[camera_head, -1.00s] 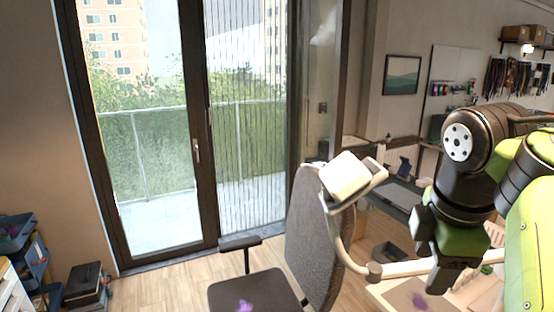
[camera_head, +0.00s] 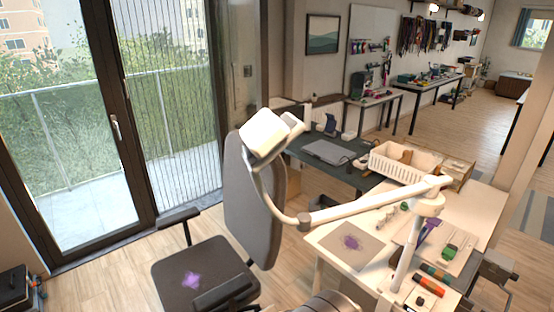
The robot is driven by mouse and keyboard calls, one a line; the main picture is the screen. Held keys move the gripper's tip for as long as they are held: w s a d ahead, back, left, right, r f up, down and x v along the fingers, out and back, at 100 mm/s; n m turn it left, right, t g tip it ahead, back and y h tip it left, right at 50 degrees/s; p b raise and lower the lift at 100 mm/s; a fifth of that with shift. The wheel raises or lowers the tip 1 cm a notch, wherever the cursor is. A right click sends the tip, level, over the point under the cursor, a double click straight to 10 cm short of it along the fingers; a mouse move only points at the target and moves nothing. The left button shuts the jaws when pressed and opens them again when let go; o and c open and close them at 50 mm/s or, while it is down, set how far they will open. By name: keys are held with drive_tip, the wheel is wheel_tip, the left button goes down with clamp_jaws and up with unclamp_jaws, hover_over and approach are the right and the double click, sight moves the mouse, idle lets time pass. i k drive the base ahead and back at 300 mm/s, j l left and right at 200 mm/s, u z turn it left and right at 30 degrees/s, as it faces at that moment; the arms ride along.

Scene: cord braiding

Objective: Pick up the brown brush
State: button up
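I cannot make out a brown brush for certain. The white worktable (camera_head: 482,208) at the lower right holds several small items, too small to name surely. Among them are a green item (camera_head: 449,251), a purple item (camera_head: 427,231) and orange-and-green cylinders (camera_head: 427,285) near the front edge. A beige mat with a purple patch (camera_head: 351,243) lies on the table's left part. My gripper is not in view.
A white lamp (camera_head: 264,134) on a jointed arm reaches across the table. A white basket (camera_head: 393,168) and a wooden box (camera_head: 456,174) stand at its back. A grey office chair (camera_head: 205,271) stands left. A dark desk with a laptop (camera_head: 328,152) is behind.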

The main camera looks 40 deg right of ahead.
sight(394, 261)
drive_tip(key=z, duration=2.25)
drive_tip(key=i+l+u, duration=0.25)
drive_tip(key=l+u, duration=0.2)
drive_tip(key=i+l+u, duration=0.1)
drive_tip(key=l+u, duration=1.3)
drive_tip(key=l, duration=0.25)
drive_tip(key=k+l+u, duration=0.15)
drive_tip(key=l+u, duration=0.35)
drive_tip(key=k+l+u, duration=0.2)
drive_tip(key=l+u, duration=0.25)
drive_tip(key=k+l+u, duration=0.3)
drive_tip(key=l+u, duration=0.2)
drive_tip(key=i+l+u, duration=0.1)
drive_tip(key=i, duration=0.25)
